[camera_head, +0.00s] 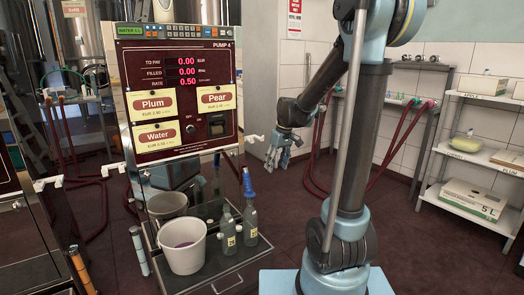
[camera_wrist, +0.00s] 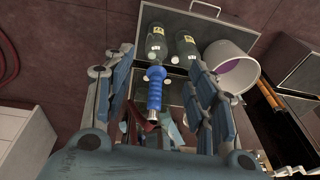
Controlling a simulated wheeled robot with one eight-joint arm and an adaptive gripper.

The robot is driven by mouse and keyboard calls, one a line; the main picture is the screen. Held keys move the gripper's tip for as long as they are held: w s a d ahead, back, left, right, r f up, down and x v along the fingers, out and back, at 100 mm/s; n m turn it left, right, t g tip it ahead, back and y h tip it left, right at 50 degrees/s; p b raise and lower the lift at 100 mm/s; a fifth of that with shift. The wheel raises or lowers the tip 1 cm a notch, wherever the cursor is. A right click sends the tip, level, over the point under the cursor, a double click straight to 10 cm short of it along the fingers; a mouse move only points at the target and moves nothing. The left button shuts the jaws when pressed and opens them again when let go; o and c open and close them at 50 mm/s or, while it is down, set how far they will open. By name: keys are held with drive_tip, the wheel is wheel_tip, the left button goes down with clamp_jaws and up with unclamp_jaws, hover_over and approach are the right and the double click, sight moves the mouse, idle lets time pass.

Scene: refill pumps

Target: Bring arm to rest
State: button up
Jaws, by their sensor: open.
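My gripper (camera_head: 277,157) hangs at the end of my bent arm, to the right of the pump 4 panel (camera_head: 182,98). Its two fingers are spread in the wrist view (camera_wrist: 160,60), and I see nothing gripped. A blue nozzle-like piece (camera_head: 247,184) stands upright on a bottle (camera_head: 250,222) on the pump's tray, below and left of my gripper. The blue piece also shows in the wrist view (camera_wrist: 155,88), framed between the fingers but apparently beyond them. Whether it sits inside the bottle's neck I cannot tell.
A second bottle (camera_head: 228,230) and a white bucket (camera_head: 183,247) with purple contents stand on the tray (camera_head: 212,282). Red hoses (camera_head: 398,140) hang behind my arm. A white shelf (camera_head: 470,152) with boxes stands at right.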

drive_tip(key=s+d+r+m, duration=0.15)
drive_tip(key=s+d, duration=0.25)
drive_tip(key=s, duration=0.4)
drive_tip(key=s+d+f+m, duration=0.1)
drive_tip(key=s+d+m, duration=0.1)
drive_tip(key=s+d, duration=0.35)
drive_tip(key=s+d+f+m+h, duration=0.1)
drive_tip(key=s+f, duration=0.2)
drive_tip(key=s, duration=0.4)
drive_tip(key=s+d+f+m, duration=0.2)
drive_tip(key=s+f, duration=0.1)
drive_tip(key=s, duration=0.4)
drive_tip(key=shift+s+d+t+h, duration=0.25)
drive_tip(key=shift+s+t+h, duration=0.15)
